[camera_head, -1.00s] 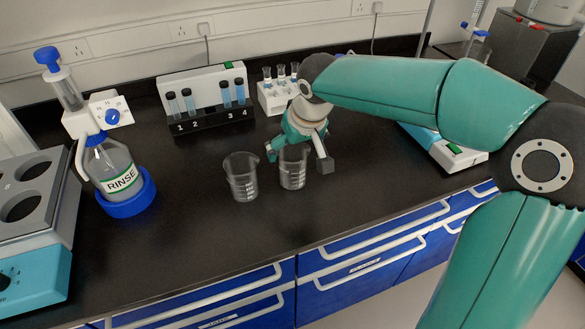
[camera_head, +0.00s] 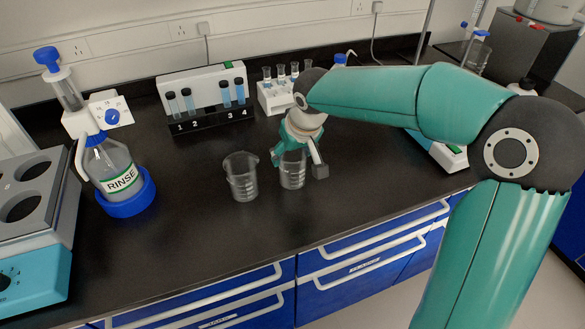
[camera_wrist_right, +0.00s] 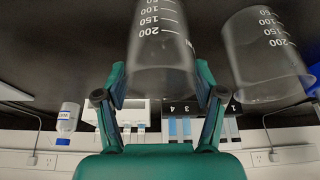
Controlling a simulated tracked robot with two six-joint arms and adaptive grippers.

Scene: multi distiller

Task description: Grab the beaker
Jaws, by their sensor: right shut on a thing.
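Two clear glass beakers stand side by side on the black bench. The right beaker (camera_head: 292,172) is between the fingers of my right gripper (camera_head: 298,167), which is shut on it. In the right wrist view this beaker (camera_wrist_right: 162,50) sits between both fingers of the gripper (camera_wrist_right: 162,88), with its 200 and 150 marks showing. The left beaker (camera_head: 241,178) stands free a short way to the left, and it also shows in the wrist view (camera_wrist_right: 265,55). My left gripper is not in view.
A RINSE bottle (camera_head: 121,177) with a blue base stands at left. A numbered tube rack (camera_head: 208,122) and a white rack (camera_head: 270,98) stand at the back. Bare bench (camera_head: 190,235) lies in front of the beakers.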

